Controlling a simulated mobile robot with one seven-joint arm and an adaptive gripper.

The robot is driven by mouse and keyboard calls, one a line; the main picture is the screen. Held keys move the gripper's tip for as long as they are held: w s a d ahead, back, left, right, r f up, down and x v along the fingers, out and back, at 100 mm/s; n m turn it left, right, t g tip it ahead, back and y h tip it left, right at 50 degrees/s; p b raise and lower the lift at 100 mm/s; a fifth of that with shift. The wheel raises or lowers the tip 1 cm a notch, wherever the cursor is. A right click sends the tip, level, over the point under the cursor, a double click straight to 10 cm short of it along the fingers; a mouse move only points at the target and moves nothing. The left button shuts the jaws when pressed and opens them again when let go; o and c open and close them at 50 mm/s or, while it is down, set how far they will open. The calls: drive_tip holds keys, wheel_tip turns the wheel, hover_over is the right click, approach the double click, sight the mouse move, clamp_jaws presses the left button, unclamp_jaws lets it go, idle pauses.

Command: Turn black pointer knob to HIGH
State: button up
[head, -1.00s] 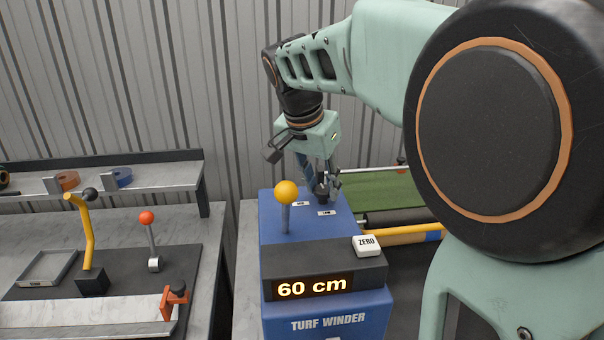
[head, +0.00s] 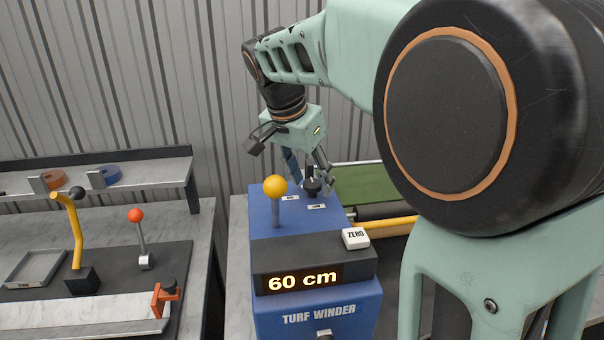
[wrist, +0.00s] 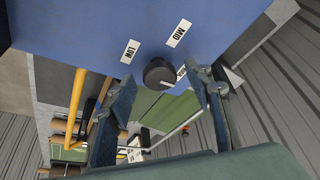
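The black pointer knob (head: 311,188) stands on the blue top of the turf winder (head: 318,306). In the wrist view the knob (wrist: 158,72) shows a white mark on its lower right side, near a third label (wrist: 181,72) that a finger partly hides and I cannot read. The LOW label (wrist: 130,51) and MID label (wrist: 178,33) are readable. My gripper (head: 310,176) is over the knob, its fingers spread. In the wrist view a gap shows between the knob and each finger, and nothing is held.
A yellow-ball lever (head: 275,188) stands left of the knob. The white ZERO button (head: 355,238) and a display (head: 302,280) reading 60 cm are in front. A yellow bar (head: 390,222) and green turf (head: 362,184) lie to the right. A bench with levers stands left.

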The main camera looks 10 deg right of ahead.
drive_tip(key=shift+r, duration=0.15)
drive_tip(key=v, duration=1.1)
drive_tip(key=shift+s+a+r, duration=0.15)
drive_tip(key=shift+s+r, duration=0.05)
drive_tip(key=shift+r, duration=0.15)
